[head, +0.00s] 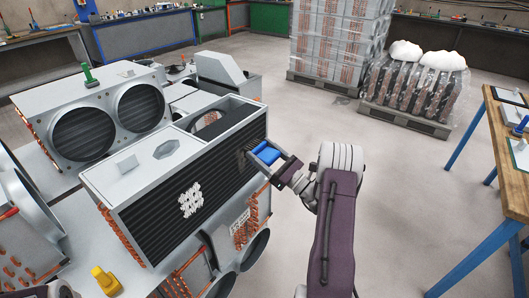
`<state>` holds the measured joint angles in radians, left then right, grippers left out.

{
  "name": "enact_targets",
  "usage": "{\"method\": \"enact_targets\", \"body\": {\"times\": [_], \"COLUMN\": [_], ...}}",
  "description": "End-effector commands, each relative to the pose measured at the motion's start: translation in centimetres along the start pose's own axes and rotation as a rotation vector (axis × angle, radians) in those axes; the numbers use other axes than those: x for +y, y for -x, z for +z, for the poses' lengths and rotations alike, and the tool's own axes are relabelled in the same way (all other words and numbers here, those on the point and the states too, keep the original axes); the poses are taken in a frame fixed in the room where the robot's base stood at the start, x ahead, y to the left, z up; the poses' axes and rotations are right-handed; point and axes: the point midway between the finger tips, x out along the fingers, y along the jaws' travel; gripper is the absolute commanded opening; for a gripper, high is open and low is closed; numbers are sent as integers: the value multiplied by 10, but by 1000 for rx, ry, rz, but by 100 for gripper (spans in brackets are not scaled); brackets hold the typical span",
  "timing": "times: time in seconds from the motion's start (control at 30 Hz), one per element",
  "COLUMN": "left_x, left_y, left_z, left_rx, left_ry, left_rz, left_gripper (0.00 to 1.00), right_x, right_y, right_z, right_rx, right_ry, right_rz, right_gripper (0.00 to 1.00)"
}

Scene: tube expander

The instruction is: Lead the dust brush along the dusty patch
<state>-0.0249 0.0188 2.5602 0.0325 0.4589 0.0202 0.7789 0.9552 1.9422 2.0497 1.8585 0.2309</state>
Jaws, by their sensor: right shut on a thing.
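The dusty patch (190,200) is a white, blotchy, grid-like area on the dark finned front of a grey box unit. My right gripper (267,156) is at the right end of that finned face, well to the right of the patch and a little higher. It is shut on a blue-handled thing, which looks like the dust brush (266,154). The bristles are hard to make out against the dark fins, so I cannot tell whether they touch. My left gripper is not in view.
Another unit with two round fans (138,108) stands behind on the left. A yellow object (106,281) is below the box. Copper pipe ends stick out beneath the finned face. Wrapped pallets (410,95) stand at the back, and a blue-legged workbench (510,150) at the right. Open floor lies between.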

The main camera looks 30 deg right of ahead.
Motion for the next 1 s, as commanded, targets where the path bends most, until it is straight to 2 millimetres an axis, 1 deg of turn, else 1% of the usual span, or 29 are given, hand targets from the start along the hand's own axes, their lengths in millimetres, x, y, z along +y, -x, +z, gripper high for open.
{"method": "enact_targets", "body": {"times": [0.03,0.13,0.17,0.2,0.37,0.6,0.7,0.83,1.0], "left_x": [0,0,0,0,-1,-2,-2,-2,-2], "left_y": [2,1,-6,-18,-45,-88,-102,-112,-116], "left_z": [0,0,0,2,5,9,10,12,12], "left_rx": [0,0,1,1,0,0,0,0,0], "left_ry": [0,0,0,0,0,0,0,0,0], "left_rz": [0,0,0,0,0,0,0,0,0], "left_gripper": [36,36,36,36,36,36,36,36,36], "right_x": [2,2,1,0,0,0,1,1,1], "right_y": [-9,-28,-26,-19,-5,17,24,30,32], "right_z": [-3,-11,-20,-33,-65,-118,-135,-149,-154], "right_rx": [0,-2,0,1,0,0,0,-1,-1], "right_ry": [-1,-1,-3,-3,-1,-2,-1,0,0], "right_rz": [4,5,2,-1,-1,-1,-1,0,0], "right_gripper": [12,12,12,12,12,12,12,12,12]}}
